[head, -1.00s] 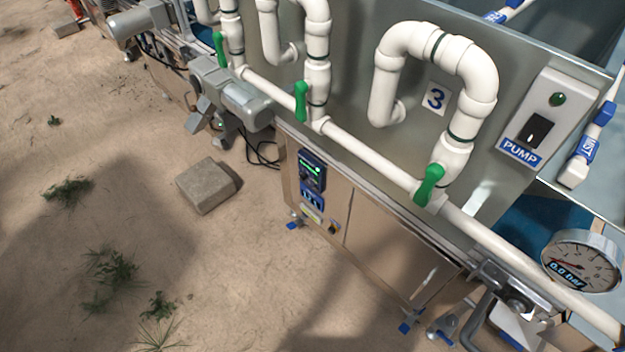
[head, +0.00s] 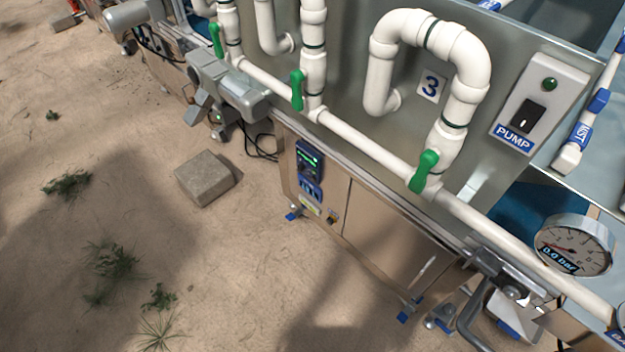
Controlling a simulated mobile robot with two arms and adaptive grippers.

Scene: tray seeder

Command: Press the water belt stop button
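A control panel (head: 309,169) with a green-lit display sits on the upper left of the steel cabinet front. Under the display is a row of small blue controls (head: 310,190), too small to tell apart or read. Below them are a yellowish label (head: 309,208) and a small dark knob or switch on a yellow plate (head: 333,217). I cannot tell which of these is the water belt stop button. Neither of my grippers shows in the head view.
White pipes with green valve handles (head: 423,171) run along the machine above the cabinet (head: 385,235). A pump switch box (head: 539,103) and a pressure gauge (head: 574,245) reading 0.0 bar are at right. A concrete block (head: 205,178) lies on the sand. Open sand lies left of the cabinet.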

